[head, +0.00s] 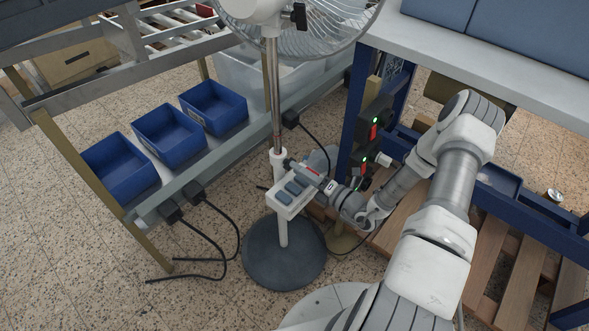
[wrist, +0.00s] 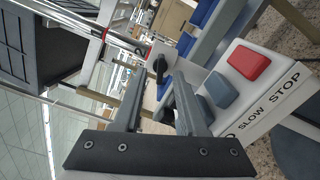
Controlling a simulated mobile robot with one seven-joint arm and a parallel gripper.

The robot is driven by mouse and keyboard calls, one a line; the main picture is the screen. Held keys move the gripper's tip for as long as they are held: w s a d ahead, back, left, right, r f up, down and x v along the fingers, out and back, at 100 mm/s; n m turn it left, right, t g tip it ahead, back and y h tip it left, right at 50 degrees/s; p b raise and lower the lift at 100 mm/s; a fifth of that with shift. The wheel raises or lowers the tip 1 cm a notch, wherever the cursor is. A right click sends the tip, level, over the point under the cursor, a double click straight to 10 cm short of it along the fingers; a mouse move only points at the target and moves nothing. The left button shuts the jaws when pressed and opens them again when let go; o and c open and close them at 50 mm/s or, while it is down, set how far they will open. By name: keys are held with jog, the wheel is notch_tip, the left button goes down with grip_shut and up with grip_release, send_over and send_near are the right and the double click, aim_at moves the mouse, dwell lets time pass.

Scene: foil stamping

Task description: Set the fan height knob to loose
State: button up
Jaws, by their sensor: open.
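The pedestal fan's chrome pole (head: 276,95) rises from a round grey base (head: 284,250) in the head view. A white control box (head: 287,198) with several grey-blue buttons sits on the pole. My gripper (head: 295,168) is beside the pole, just above this box. In the wrist view, a black knob (wrist: 163,66) stands out from the fan's white collar (wrist: 158,50). My gripper (wrist: 162,75) is open there, with its fingertips on either side of the knob. Contact cannot be told. The knob is not clear in the head view.
The box's red button (wrist: 248,62) and blue button (wrist: 220,91) are close to my right finger in the wrist view, beside "SLOW" and "STOP". Blue bins (head: 118,168) line a shelf at left. A workbench (head: 490,55) stands at right. Black cables lie on the floor.

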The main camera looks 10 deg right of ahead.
jog(key=shift+x, duration=1.15)
grip_shut()
